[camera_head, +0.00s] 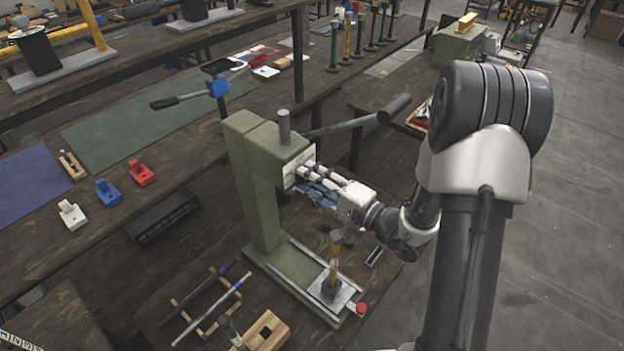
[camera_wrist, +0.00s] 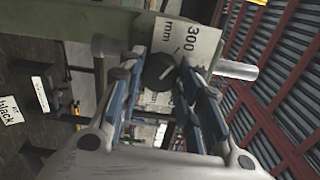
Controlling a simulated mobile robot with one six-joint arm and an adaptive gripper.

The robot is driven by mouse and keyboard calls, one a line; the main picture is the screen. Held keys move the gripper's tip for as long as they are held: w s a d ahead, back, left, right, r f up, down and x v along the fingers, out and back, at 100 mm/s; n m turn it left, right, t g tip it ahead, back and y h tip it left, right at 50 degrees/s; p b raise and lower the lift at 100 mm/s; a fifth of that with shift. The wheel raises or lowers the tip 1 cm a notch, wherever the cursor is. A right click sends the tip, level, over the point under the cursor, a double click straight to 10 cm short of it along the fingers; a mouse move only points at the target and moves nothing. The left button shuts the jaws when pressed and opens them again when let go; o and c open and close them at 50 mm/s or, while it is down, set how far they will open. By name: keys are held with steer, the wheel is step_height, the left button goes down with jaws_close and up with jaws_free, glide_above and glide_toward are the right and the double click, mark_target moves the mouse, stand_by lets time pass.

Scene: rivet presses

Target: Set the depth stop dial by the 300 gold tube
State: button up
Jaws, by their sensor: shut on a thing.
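The green rivet press (camera_head: 250,180) stands on the dark wooden bench, with a white plate on the face of its head. My gripper (camera_head: 303,178) reaches this face from the right. In the wrist view my gripper (camera_wrist: 163,68) is shut on a round black dial (camera_wrist: 158,73) with a pale mark on it. In the head view the fingers hide the dial. A gold tube (camera_head: 333,262) stands upright on the grey plate at the press base.
The press's long lever (camera_head: 345,125) sticks out to the right above my gripper. Red, blue and white blocks sit on the bench at left.

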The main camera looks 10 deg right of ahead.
steer(key=o, duration=1.1)
steer(key=shift+d, duration=0.1)
steer(key=v, duration=1.2)
